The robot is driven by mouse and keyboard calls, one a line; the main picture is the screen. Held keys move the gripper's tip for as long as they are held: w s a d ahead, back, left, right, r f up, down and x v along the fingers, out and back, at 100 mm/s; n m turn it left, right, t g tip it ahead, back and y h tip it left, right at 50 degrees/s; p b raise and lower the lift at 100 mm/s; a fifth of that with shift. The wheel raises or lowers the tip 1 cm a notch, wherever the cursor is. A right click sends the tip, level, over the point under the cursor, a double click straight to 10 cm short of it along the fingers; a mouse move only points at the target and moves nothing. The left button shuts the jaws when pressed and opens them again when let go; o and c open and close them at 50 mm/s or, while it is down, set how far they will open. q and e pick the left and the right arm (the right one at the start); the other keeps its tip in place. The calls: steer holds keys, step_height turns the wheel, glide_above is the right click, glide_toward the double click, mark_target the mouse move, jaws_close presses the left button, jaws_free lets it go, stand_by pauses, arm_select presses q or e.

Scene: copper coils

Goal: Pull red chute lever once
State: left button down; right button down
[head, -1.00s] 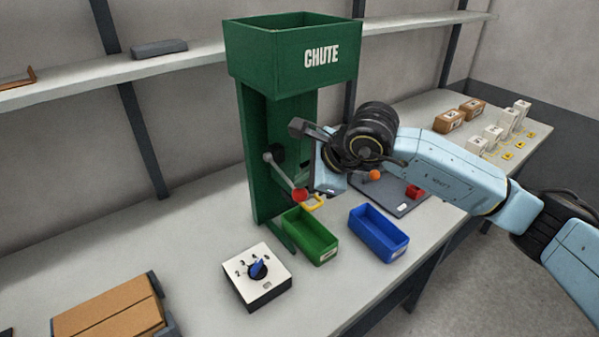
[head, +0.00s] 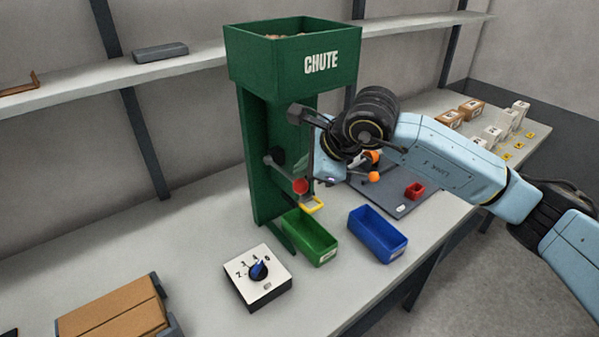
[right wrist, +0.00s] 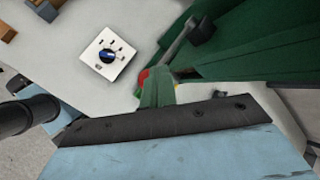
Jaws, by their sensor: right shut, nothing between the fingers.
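The red ball of the chute lever (head: 300,186) sits at the end of a grey arm that slopes down and right from its pivot on the green chute's post (head: 258,130). In the right wrist view the grey lever arm (right wrist: 177,42) shows, with red (right wrist: 143,75) beside my finger. My right gripper (head: 316,179) is just right of the ball, partly hidden by its own wrist. The fingers hold nothing. My left gripper is out of view.
A yellow frame (head: 312,204) is just below the ball. A green bin (head: 322,256) and a blue bin (head: 388,252) stand in front. A dial box (head: 275,289) is at front left, a cardboard box (head: 110,310) further left. A grey mat (head: 395,208) lies behind my arm.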

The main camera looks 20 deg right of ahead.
steer(key=shift+w+r+p, duration=0.1)
steer(key=shift+r+p, duration=0.25)
steer(key=shift+r, duration=0.6)
steer(key=r+p, duration=0.1)
steer(key=r, duration=0.1)
steer(key=r+p, duration=0.1)
steer(key=r, duration=0.2)
steer(key=shift+w+a, duration=0.1)
steer(key=shift+w, duration=0.1)
steer(key=shift+a, duration=0.1)
